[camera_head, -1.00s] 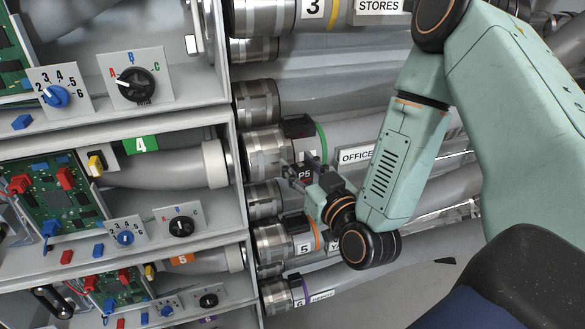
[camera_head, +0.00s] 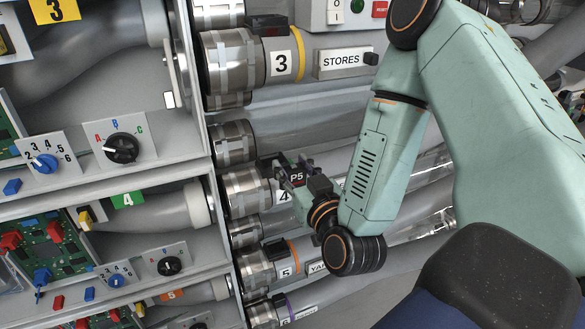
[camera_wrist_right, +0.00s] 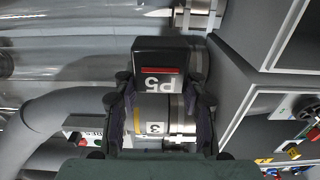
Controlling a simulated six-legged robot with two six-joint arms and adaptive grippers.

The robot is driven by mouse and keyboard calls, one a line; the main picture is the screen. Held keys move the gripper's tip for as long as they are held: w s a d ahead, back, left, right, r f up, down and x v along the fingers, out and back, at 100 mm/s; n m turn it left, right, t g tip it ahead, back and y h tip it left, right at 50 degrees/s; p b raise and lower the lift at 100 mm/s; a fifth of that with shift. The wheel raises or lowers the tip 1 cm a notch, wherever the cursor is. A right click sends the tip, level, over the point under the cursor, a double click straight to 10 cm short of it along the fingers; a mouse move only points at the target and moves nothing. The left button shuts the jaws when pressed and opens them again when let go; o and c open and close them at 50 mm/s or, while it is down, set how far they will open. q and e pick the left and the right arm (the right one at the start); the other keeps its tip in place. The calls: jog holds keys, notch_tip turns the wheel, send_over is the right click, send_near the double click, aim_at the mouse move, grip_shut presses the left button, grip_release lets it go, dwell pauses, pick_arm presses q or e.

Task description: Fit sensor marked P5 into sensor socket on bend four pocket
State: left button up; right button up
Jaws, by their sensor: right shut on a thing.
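The sensor marked P5 (camera_head: 296,177) is a small black block with white lettering, held in my right gripper (camera_head: 291,171). It also shows in the right wrist view (camera_wrist_right: 158,68), upside down between the two fingers. My right gripper is shut on it, in front of the clear tube with the number 4 label (camera_head: 283,195). The black block seen earlier on that tube is now hidden behind the gripper and sensor. I cannot tell whether the sensor touches anything. My left gripper is not in view.
The tube labelled 3 (camera_head: 222,60) with the STORES plate (camera_head: 343,61) runs above, and the tube labelled 5 (camera_head: 256,267) below. A shelved cabinet with knobs (camera_head: 122,148) and a green 4 tag (camera_head: 128,199) stands on the left.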

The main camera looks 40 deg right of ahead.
jog(key=shift+b+x, duration=0.7)
jog(key=shift+x, duration=5.6)
jog(key=shift+w+f, duration=0.1)
jog(key=shift+w, duration=0.15)
jog(key=shift+f+b, duration=1)
jog(key=shift+f, duration=0.1)
jog(key=shift+s+f, duration=0.1)
jog(key=shift+f, duration=0.25)
jog(key=o, duration=1.2)
